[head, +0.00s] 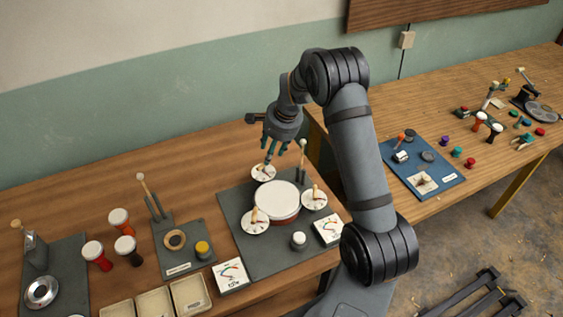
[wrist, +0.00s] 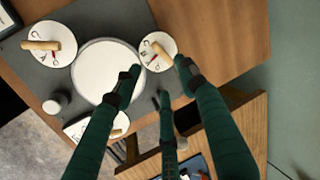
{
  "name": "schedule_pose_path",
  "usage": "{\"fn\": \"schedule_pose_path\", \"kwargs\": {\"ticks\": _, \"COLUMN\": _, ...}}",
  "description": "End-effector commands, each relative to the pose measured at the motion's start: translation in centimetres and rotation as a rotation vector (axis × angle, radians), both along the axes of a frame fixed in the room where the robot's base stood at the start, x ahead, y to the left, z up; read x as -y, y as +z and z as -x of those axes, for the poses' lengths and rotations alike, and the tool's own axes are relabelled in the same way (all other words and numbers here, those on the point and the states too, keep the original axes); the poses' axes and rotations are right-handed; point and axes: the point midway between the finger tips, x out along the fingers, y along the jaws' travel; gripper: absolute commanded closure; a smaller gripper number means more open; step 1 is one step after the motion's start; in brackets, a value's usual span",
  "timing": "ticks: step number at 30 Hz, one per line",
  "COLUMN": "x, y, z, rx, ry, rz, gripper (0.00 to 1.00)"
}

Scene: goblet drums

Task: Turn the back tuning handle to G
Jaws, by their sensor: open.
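The white drum (head: 277,200) with a reddish side sits on a dark board, and it also shows in the wrist view (wrist: 106,73). Around it are white dials with tan handles. The back dial (head: 262,174) lies at the drum's far side. My gripper (head: 272,152) is open, pointing down just above the back dial. I cannot tell whether a finger touches the handle.
The left dial (head: 255,222) and right dial (head: 314,200) flank the drum. A mallet (head: 303,154) stands close right of my fingers. A white knob (head: 298,240) and two meter cards stand in front. Bare wood lies behind the board.

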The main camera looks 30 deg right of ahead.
Motion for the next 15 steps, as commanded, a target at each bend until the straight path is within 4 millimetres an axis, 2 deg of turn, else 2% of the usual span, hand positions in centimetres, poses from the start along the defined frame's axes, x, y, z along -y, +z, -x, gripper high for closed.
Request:
{"fn": "schedule_pose_path", "kwargs": {"ticks": 9, "x": -0.4, "y": -5.1, "z": -1.6, "rx": -0.003, "ry": 0.000, "rz": 0.001, "gripper": 0.59}}
{"fn": "schedule_pose_path", "kwargs": {"ticks": 15, "x": -0.5, "y": -7.5, "z": -2.4, "rx": -0.002, "ry": -0.001, "rz": 0.001, "gripper": 0.59}}
